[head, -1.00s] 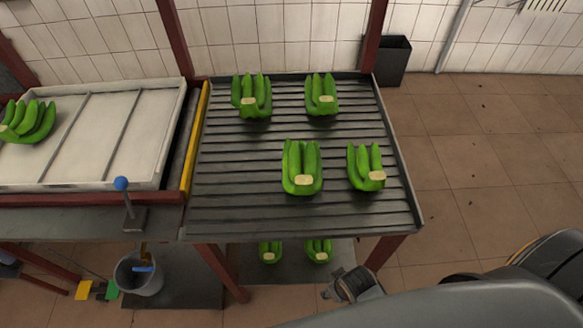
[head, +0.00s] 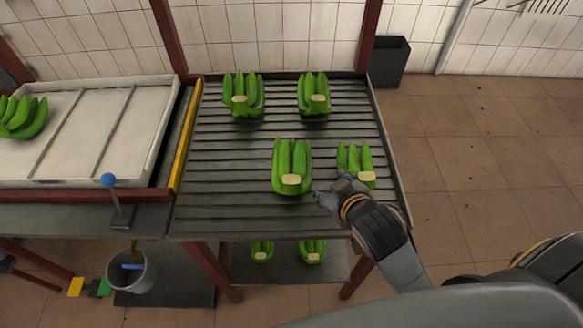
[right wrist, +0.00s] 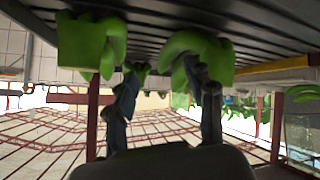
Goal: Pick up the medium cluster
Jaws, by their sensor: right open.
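Several green banana clusters lie on the slatted rack. In the head view the front row has a larger cluster (head: 292,165) and a somewhat smaller one (head: 355,160) to its right. The back row has a left cluster (head: 243,93) and a right cluster (head: 313,93). I cannot tell for sure which is the medium one. My right gripper (head: 332,187) is open and empty at the near side of the front row, between its two clusters, partly covering the smaller one. In the right wrist view the fingers (right wrist: 163,75) are apart, with one finger overlapping a cluster (right wrist: 205,48). My left gripper is out of view.
The slatted rack (head: 230,215) has raised edges and red posts. A white tray (head: 75,175) with another cluster stands left, past a yellow rail (head: 185,140). A blue-knobbed lever (head: 109,182) is at the front left. Two clusters lie on the lower shelf (head: 285,270).

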